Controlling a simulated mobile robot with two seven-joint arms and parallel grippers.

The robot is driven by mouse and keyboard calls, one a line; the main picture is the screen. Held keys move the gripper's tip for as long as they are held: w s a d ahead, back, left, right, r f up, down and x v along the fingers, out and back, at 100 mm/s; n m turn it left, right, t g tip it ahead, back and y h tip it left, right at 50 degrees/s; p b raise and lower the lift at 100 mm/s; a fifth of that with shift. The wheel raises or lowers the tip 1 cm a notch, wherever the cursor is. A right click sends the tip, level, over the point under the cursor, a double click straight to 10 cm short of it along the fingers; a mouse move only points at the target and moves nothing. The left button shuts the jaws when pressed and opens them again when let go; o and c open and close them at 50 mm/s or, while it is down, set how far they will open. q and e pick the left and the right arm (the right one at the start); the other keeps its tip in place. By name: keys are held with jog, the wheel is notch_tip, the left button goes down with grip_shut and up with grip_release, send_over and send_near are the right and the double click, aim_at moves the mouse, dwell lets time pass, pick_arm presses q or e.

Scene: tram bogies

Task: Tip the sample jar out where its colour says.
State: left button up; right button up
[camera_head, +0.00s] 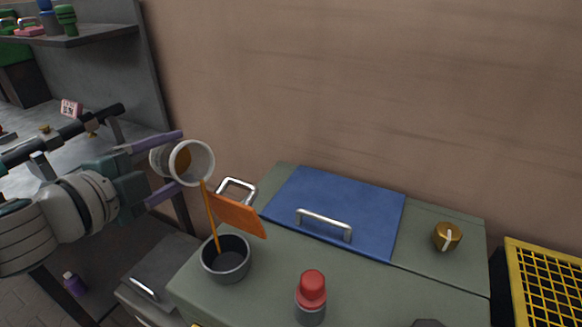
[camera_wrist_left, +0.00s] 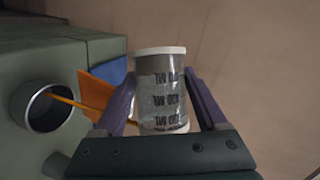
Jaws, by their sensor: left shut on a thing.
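The sample jar (camera_head: 165,160) is a pale grey cylinder with a white rim, lying tilted with its mouth to the right. Orange-brown matter shows inside it. My left gripper (camera_head: 172,165) is shut around its body; the jar also shows between the fingers in the left wrist view (camera_wrist_left: 161,95), with dark lettering I cannot read surely. A round grey pot (camera_head: 226,266) is on the green cabinet, below and right of the jar. An orange flag (camera_head: 238,215) on a thin pole rises from the pot, its top close to the jar's mouth. My right gripper is not in view.
The green cabinet (camera_head: 260,300) carries a blue lid (camera_head: 350,212) with a handle, a red-topped grey cylinder (camera_head: 311,297) and a brass knob (camera_head: 447,236). A yellow mesh crate (camera_head: 545,290) stands at right. A shelf (camera_head: 80,37) with small items is at upper left.

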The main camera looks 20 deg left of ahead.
pick_arm(q)
jog(key=shift+s+d+r+m+t+y+b, duration=0.2)
jog(key=shift+d+r+m+t+y+b, duration=0.1)
jog(key=shift+d+r+m+b, duration=0.25)
dwell(0.9)
jog(key=shift+d+f+m+b, duration=0.1)
jog(key=shift+f+m+b, duration=0.15)
jog(key=shift+b, duration=0.1)
jog(key=shift+d+f+m+t+b, duration=0.15)
jog(key=shift+m+t+b, duration=0.3)
jog(key=shift+b, duration=0.75)
